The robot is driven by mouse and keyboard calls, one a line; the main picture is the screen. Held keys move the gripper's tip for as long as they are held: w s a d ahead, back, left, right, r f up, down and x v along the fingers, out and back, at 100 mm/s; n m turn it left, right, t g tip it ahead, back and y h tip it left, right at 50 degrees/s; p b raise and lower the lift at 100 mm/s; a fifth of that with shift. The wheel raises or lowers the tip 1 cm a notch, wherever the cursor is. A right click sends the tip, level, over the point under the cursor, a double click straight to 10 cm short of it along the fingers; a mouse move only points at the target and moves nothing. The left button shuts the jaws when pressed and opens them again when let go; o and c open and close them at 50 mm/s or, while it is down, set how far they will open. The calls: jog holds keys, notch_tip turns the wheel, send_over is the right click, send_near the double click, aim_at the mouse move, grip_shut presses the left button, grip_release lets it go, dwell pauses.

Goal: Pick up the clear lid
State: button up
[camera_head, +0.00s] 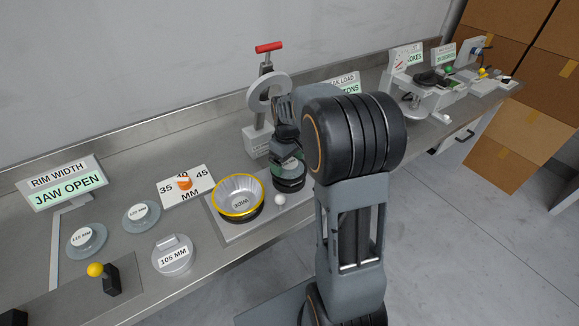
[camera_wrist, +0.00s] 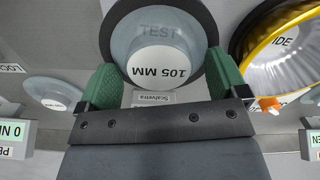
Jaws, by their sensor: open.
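The clear lid (camera_wrist: 135,38) is a translucent grey-blue disc with a raised white centre marked "105 MM". It sits over a dark round rim (camera_wrist: 117,14), and the word "TEST" shows through it. My gripper (camera_wrist: 163,75) is open, with one green finger on each side of the lid's near part. I cannot tell whether the fingers touch it. In the head view my gripper (camera_head: 287,158) is over the dark round holder (camera_head: 291,184) beside the yellow-rimmed dish. My wrist and arm hide much of the lid there.
The yellow-rimmed fluted dish (camera_head: 238,196) stands close left of the holder. A white ball (camera_head: 279,200) lies in front. A red-handled press (camera_head: 268,75) stands behind. Several labelled discs, one marked "105 MM" (camera_head: 172,256), lie farther left on the bench.

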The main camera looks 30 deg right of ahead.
jog(key=shift+f, duration=0.15)
jog(key=shift+c, duration=0.4)
jog(key=c, duration=0.9)
jog(key=shift+r, duration=0.75)
jog(key=s+a+r, duration=0.2)
jog(key=s+r, duration=0.3)
jog(key=s, duration=0.1)
jog(key=s+a+r+b, duration=0.1)
jog(key=s+a+r, duration=0.2)
jog(key=s+r, duration=0.3)
jog(key=shift+s+a+r, duration=0.25)
jog(key=shift+s+a, duration=0.05)
jog(key=shift+s, duration=0.15)
jog(key=shift+r, duration=0.2)
jog(key=shift+r+p, duration=2)
jog(key=shift+r, duration=0.35)
